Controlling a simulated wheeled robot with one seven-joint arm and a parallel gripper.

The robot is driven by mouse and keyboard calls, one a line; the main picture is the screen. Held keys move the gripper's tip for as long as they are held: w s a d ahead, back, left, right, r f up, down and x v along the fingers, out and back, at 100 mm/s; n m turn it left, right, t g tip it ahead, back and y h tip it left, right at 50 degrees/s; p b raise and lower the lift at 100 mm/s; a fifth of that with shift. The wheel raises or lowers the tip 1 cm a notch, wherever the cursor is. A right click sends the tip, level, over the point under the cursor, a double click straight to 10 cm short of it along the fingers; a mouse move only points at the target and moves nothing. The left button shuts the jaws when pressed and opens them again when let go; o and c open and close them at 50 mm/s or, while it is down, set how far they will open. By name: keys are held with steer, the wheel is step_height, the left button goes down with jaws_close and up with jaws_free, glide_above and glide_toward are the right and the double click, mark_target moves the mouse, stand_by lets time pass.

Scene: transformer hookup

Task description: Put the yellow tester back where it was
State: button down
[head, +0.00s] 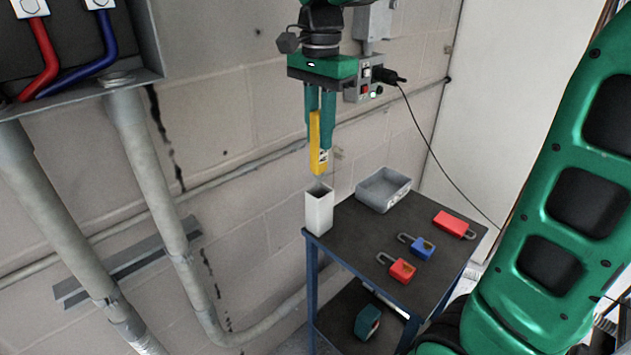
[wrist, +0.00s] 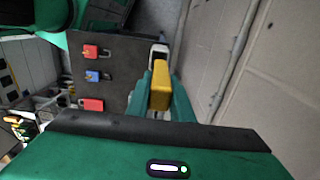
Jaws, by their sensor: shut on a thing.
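The yellow tester (head: 315,140) is held upright between the fingers of my gripper (head: 320,125), which is shut on it. The tester's lower end hangs just above the open top of a white square holder (head: 319,212), apart from it. The holder stands at the left back corner of the small dark cart top. In the wrist view the yellow tester (wrist: 160,88) sits between the teal fingers of my gripper (wrist: 160,95). The holder's rim (wrist: 159,49) shows just beyond the tester. The holder looks empty, though its bottom is hidden.
The cart top (head: 372,235) also bears a grey open bin (head: 383,189), a red padlock (head: 453,224), a blue padlock (head: 420,246) and an orange-red padlock (head: 400,269). A grey switch box (head: 364,82) with a cable is on the wall behind my gripper. Pipes (head: 150,180) run at left.

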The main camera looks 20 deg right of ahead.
mark_target(320, 177)
step_height(320, 177, down, 11)
steer(key=shift+s+d+r, duration=0.1)
stand_by(0.4)
steer(key=c, duration=1.6)
jaws_free()
steer(key=shift+o, duration=0.2)
step_height(320, 177, up, 12)
steer(key=s+d+f+n, duration=0.3)
steer(key=s+d+f, duration=0.5)
steer(key=s+d, duration=0.4)
steer(key=s+d+f+n, duration=0.4)
steer(key=s+f, duration=0.4)
steer(key=s, duration=0.4)
steer(key=shift+s+d, duration=0.2)
steer(key=shift+d, duration=0.3)
